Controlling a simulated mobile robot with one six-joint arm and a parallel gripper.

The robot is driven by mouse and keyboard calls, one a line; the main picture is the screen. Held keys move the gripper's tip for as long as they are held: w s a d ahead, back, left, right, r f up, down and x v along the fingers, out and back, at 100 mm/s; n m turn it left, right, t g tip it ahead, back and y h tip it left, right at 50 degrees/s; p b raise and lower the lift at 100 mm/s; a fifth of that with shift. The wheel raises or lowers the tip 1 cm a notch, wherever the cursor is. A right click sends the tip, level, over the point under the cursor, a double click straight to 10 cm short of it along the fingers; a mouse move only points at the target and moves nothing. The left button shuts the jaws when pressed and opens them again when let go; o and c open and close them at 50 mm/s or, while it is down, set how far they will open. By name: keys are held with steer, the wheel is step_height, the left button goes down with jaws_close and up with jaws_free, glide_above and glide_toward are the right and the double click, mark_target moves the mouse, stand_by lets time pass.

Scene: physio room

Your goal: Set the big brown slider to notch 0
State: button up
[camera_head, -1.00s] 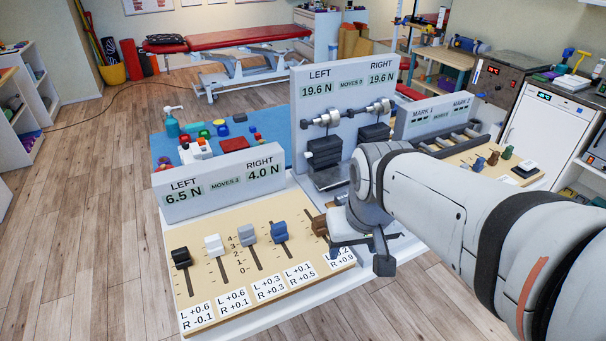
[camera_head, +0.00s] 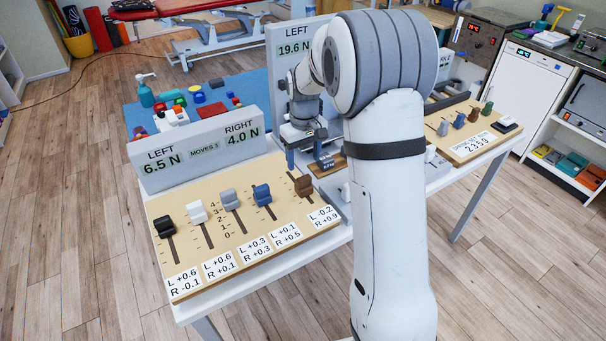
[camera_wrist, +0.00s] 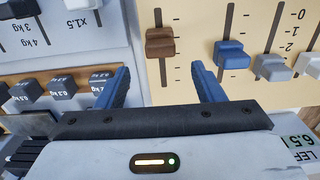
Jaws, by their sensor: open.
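The big brown slider (camera_head: 303,186) is the rightmost of several sliders on the tan board (camera_head: 253,245). In the wrist view the brown slider (camera_wrist: 160,42) stands partway along its slot, with slot showing on both sides; I cannot read its exact notch. The 0 to 4 scale is beside the grey slider (camera_head: 229,198), with 0 at the near end. My gripper (camera_head: 306,158) is behind the board's right end, partly hidden by my arm. In the wrist view my gripper (camera_wrist: 160,70) is open and empty. Its blue fingers point toward the brown slider, apart from it.
The blue slider (camera_head: 262,194) is left of the brown one. A display panel (camera_head: 200,150) reading 6.5 N and 4.0 N stands behind the board. Labelled weights (camera_wrist: 62,87) lie close by the left finger. A second slider board (camera_head: 475,138) is at right.

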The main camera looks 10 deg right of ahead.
mark_target(306, 179)
step_height(306, 179, down, 7)
steer(key=shift+f+p, duration=0.1)
steer(key=shift+p, duration=0.25)
steer(key=shift+c, duration=0.3)
jaws_close()
steer(key=shift+s+d, duration=0.2)
steer(key=shift+s, duration=0.2)
steer(key=shift+s+d+b, duration=0.2)
steer(key=shift+s+b, duration=0.05)
steer(key=shift+s, duration=0.4)
steer(key=shift+s+d+b, duration=0.15)
steer(key=shift+s+b, duration=0.1)
steer(key=shift+s, duration=0.35)
steer(key=shift+o, duration=0.3)
jaws_free()
steer(key=shift+s, duration=0.1)
